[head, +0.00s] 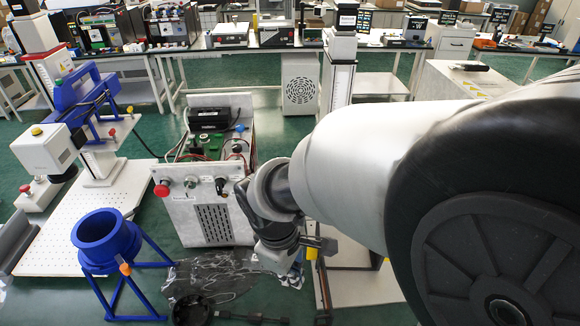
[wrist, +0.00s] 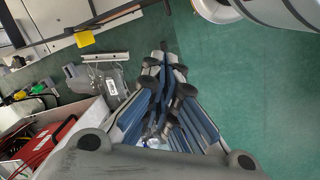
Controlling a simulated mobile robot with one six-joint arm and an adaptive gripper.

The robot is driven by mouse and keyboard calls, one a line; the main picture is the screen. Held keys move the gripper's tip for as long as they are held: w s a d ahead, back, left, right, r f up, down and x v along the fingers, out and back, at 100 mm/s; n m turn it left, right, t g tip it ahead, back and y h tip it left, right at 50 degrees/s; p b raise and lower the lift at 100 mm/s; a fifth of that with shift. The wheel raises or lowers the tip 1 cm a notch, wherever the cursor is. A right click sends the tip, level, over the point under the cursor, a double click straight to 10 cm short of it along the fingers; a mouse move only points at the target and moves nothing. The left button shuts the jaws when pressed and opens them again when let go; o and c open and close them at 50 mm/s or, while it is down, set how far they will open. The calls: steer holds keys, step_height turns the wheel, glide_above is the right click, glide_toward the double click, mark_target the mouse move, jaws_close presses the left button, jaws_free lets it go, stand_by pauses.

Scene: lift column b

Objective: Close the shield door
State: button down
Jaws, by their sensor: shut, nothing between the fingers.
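My gripper (wrist: 166,62) points away from the wrist camera, with its blue-grey fingers together at the tips and nothing held. In the head view my gripper (head: 285,262) hangs low, just right of a grey control cabinet (head: 212,222). I cannot make out the shield door for certain. A dark see-through sheet (head: 222,272) shows low in front of the cabinet, left of my gripper and apart from it. In the wrist view a grey panel with a white label (wrist: 108,85) lies left of the fingers, under a pale bar (wrist: 106,57). Whether either is the door, I cannot tell.
A blue funnel on a stand (head: 103,240) is at the lower left. The cabinet front has a red button (head: 162,188) and knobs. Benches (head: 270,45) line the back. Green floor (wrist: 250,110) is clear right of the fingers.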

steer(key=a+f+n+g+h, duration=0.1)
steer(key=a+f+n, duration=0.3)
steer(key=f, duration=0.4)
steer(key=s+d+f+b, duration=0.2)
steer(key=d+f+b, duration=0.3)
steer(key=f, duration=0.5)
steer(key=shift+d+f+b, duration=0.15)
steer(key=shift+d+b, duration=0.15)
steer(key=shift+d, duration=0.35)
steer(key=shift+w+d, duration=0.1)
